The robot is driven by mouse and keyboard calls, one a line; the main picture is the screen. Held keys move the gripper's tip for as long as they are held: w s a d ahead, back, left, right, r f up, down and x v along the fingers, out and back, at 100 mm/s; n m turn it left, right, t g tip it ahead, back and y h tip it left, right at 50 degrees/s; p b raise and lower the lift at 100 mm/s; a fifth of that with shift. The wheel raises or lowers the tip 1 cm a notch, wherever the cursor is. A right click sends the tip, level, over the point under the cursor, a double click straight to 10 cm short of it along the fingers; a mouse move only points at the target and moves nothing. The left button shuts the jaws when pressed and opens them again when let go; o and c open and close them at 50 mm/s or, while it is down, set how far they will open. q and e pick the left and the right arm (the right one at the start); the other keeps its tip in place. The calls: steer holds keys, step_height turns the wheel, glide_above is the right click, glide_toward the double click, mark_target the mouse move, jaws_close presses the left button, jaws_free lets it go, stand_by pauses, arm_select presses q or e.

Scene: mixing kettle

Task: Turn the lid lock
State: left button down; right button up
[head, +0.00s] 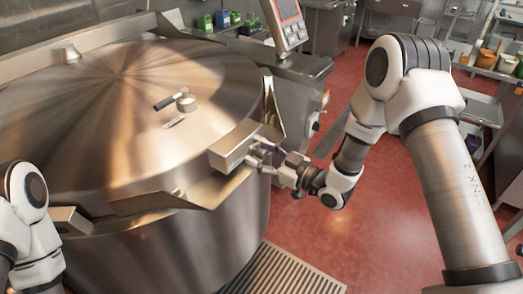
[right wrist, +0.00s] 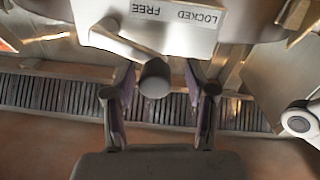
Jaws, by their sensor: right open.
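The lid lock (head: 232,147) is a metal box on the near right rim of the large kettle (head: 130,120). In the right wrist view its white label (right wrist: 175,15) reads LOCKED and FREE, upside down. A lever (right wrist: 115,42) slants down from the label's FREE side to a dark round knob (right wrist: 154,78). My right gripper (head: 262,154) is at the lock's right end. In the right wrist view the open fingers (right wrist: 159,75) stand on either side of the knob, with gaps showing on both sides. My left gripper is out of view.
The closed domed lid carries a small black-handled fitting (head: 178,102). A control panel (head: 285,20) stands behind the kettle. A floor grate (head: 280,272) lies below, and the red floor (head: 380,215) to the right is clear. Shelves line the far right.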

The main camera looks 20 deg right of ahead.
steer(key=shift+w+d, duration=0.1)
steer(key=shift+w, duration=0.05)
jaws_close()
step_height(320, 180, down, 2)
steer(key=n+b, duration=0.1)
steer(key=b, duration=0.2)
steer(key=n+b, duration=0.2)
steer(key=b, duration=0.1)
steer(key=shift+f, duration=0.25)
steer(key=shift+s+r+n, duration=0.1)
steer(key=shift+s+n, duration=0.1)
steer(key=shift+n, duration=0.2)
steer(key=shift+a, duration=0.2)
jaws_free()
